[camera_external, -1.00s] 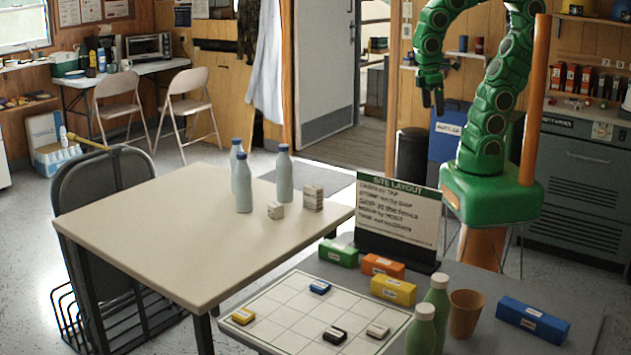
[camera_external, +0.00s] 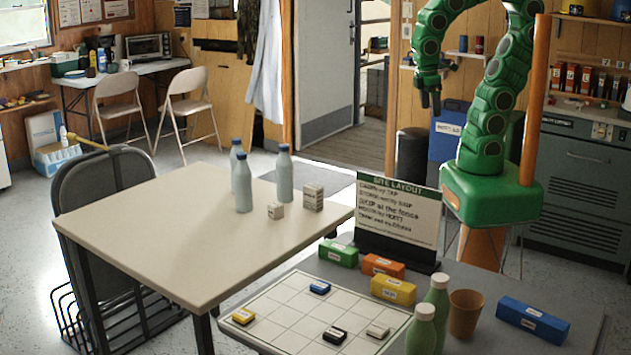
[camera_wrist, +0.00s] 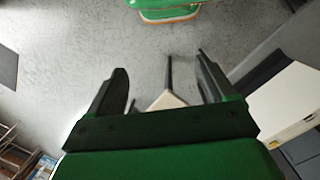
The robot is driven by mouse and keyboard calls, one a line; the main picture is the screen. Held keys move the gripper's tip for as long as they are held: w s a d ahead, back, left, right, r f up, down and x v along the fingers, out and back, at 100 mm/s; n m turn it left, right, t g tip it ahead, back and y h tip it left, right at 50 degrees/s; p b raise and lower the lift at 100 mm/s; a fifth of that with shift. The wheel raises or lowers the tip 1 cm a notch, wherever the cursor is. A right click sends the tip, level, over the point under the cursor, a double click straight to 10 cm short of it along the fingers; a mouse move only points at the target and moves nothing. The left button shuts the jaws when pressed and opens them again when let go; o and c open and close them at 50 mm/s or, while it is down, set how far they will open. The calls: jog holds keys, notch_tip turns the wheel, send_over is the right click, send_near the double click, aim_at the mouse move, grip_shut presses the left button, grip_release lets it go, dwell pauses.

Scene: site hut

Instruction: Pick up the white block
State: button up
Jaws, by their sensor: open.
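The white block (camera_external: 377,331) lies on the white grid board (camera_external: 285,335), near its right edge on the front table. It sits just right of a black block (camera_external: 334,335). My gripper (camera_external: 430,104) hangs in the air, high and well behind the front table, far from the white block. In the wrist view my gripper (camera_wrist: 160,68) has its two dark fingers wide apart with nothing held between them. I cannot make out the white block in the wrist view.
A sign (camera_external: 398,216) stands behind the board. Green (camera_external: 338,253), orange (camera_external: 382,265) and yellow (camera_external: 393,289) blocks lie in front of it. Green bottles (camera_external: 421,330), a brown cup (camera_external: 465,313) and a long blue block (camera_external: 532,319) stand right of the board. The pale left table (camera_external: 170,235) is mostly clear.

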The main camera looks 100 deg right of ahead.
jog(key=w+d+f+n+h, duration=0.15)
jog(key=w+d, duration=0.25)
jog(key=w, duration=0.5)
jog(key=w+d+n+h, duration=0.3)
jog(key=w, duration=0.6)
jog(key=n+t+h, duration=0.3)
jog(key=n+h, duration=0.5)
jog(key=n, duration=0.4)
send_over(277, 210)
jog(key=s+d, duration=0.1)
jog(key=s, duration=0.1)
notch_tip(277, 210, down, 22)
jog(key=a+f+n, duration=0.1)
jog(key=f, duration=0.1)
jog(key=w+a+f, duration=0.1)
jog(key=a+f, duration=0.1)
jog(key=a+f+n+t, duration=0.1)
jog(key=f, duration=0.2)
jog(key=shift+w+a+n, duration=0.25)
jog(key=shift+w+n, duration=0.05)
jog(key=shift+n, duration=0.05)
jog(key=shift+x, duration=1.35)
jog(key=x, duration=0.4)
jog(key=shift+s+d+r, duration=0.1)
jog(key=shift+d+r, duration=0.05)
jog(key=shift+r, duration=0.2)
jog(key=shift+d+f, duration=0.2)
jog(key=shift+d, duration=0.25)
jog(key=c, duration=1.1)
jog(key=shift+o, duration=0.2)
